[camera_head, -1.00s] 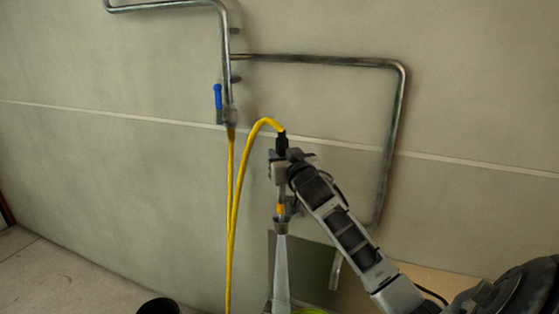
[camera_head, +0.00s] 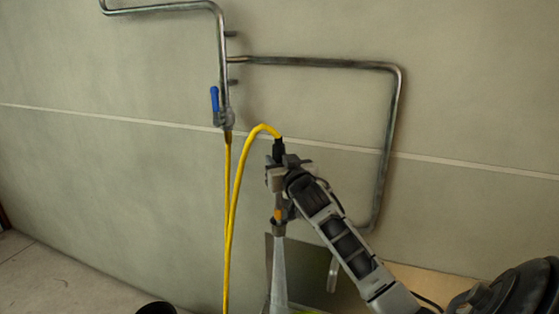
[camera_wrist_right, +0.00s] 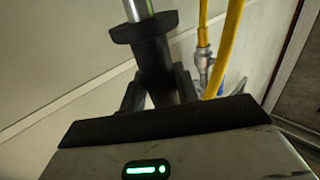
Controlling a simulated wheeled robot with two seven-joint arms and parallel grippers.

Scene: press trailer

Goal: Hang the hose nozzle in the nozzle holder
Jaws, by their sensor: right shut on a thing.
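The hose nozzle has a black upper end (camera_head: 279,147), an orange band and a dark tip pointing down. In the right wrist view its black flanged body (camera_wrist_right: 145,27) rises between the fingers, with a metal tube above. My right gripper (camera_head: 277,180) is shut on the nozzle and holds it upright in front of the wall. A pale stream (camera_head: 279,270), which looks like water, spreads down from the tip. The yellow hose (camera_head: 262,129) arches from the nozzle's top. I cannot make out the nozzle holder. My left gripper is not in view.
Metal pipes (camera_head: 310,62) run along the wall. A valve (camera_head: 226,118) with a blue handle (camera_head: 214,98) feeds the hanging hose. A grey panel (camera_head: 312,262) is behind the stream. A dark round container (camera_head: 157,308) shows at the bottom edge. The left wall area is clear.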

